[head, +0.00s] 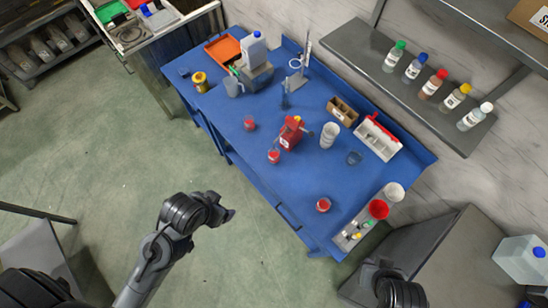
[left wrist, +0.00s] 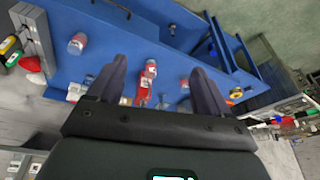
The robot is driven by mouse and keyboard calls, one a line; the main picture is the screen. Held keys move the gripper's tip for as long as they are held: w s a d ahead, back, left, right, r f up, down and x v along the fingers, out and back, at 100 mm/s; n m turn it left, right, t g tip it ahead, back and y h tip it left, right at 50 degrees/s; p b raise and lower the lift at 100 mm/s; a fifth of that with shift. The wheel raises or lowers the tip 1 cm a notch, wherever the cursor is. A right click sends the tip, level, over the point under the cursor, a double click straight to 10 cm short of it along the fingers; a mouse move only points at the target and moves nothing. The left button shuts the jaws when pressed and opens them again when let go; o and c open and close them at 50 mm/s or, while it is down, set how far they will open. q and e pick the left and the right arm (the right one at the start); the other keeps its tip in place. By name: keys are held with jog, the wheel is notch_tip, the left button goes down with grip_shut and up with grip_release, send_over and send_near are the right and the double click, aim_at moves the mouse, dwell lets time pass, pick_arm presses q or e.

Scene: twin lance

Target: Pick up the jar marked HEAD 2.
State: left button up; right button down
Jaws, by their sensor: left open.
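Three small clear jars with red contents stand on the blue bench (head: 225,120): a front jar (head: 323,205), a middle jar (head: 273,156) close to a red device (head: 291,132), and a far jar (head: 250,123). The front jar also shows at upper left in the left wrist view (left wrist: 77,43). I cannot read HEAD 2 on any jar. My left gripper (head: 228,214) is open and empty, out over the floor in front of the bench. Its spread fingers (left wrist: 158,68) frame the red device in the left wrist view. Part of my right arm shows at the lower right; its jaws are unclear.
A white rack (head: 377,139), stacked cups (head: 329,135) and a brown box (head: 342,110) line the back. Capped bottles stand on a wall shelf (head: 355,43).

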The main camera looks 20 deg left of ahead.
pick_arm(q)
jog(key=w+t, duration=0.2)
jog(key=w, duration=0.1)
jog(key=m+t+h+b, duration=0.3)
jog(key=t+h+b, duration=0.35)
jog(key=b, duration=1.75)
send_near(270, 157)
jog(key=f, duration=0.1)
jog(key=shift+w+d+f+m, duration=0.3)
jog(key=shift+w+d, duration=0.3)
jog(key=shift+w, duration=0.25)
jog(key=x, duration=0.5)
jog(key=shift+r, duration=0.15)
jog(key=shift+b+x, duration=0.5)
jog(key=shift+x, duration=2.1)
jog(key=shift+a+r, duration=0.15)
